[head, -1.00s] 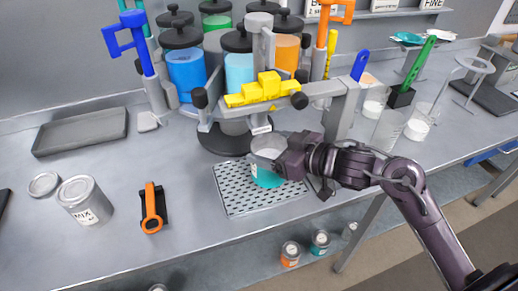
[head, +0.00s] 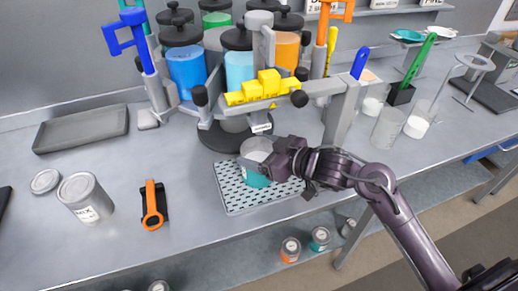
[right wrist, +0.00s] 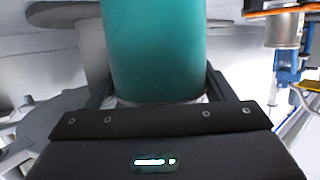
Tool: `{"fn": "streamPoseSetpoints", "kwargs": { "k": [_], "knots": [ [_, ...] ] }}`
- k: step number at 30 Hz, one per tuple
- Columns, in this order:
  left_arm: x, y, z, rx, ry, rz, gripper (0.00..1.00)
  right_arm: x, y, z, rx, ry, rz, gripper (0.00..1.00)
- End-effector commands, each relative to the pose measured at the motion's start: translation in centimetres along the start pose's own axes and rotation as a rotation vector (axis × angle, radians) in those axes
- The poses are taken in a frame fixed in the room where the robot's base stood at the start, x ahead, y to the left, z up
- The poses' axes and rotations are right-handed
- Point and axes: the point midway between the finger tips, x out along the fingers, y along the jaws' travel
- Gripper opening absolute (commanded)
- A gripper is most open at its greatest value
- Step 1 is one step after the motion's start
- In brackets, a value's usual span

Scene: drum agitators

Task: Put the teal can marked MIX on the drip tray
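The teal can (head: 256,178) has a pale grey upper part and a teal lower part. It is at the drip tray (head: 230,196), a perforated light grey plate below the dispenser. The can looks upright; I cannot tell whether its base touches the tray. My right gripper (head: 274,160) comes in from the right and is shut on the can. In the right wrist view the teal can (right wrist: 152,50) stands between the two fingers. No MIX marking shows on it. My left gripper is not in view.
An orange-and-black tool (head: 153,205) lies left of the tray. The dispenser's yellow-blocked bar (head: 265,88) overhangs behind the can. The counter's front edge is close to the tray.

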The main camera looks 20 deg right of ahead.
Motion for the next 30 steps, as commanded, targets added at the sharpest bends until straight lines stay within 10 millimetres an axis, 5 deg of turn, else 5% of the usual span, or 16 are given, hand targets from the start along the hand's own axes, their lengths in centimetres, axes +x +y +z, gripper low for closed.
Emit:
{"fn": "streamPoseSetpoints", "kwargs": {
  "k": [5,16,30],
  "knots": [
    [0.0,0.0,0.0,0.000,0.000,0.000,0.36,0.0,0.0,0.0,0.000,-0.001,0.000,0.98],
    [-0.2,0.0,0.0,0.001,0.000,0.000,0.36,-0.3,0.0,-0.4,0.000,0.000,0.001,0.98],
    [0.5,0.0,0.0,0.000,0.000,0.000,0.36,-9.1,-0.1,-0.1,0.000,-0.003,0.000,0.98]
  ]
}}
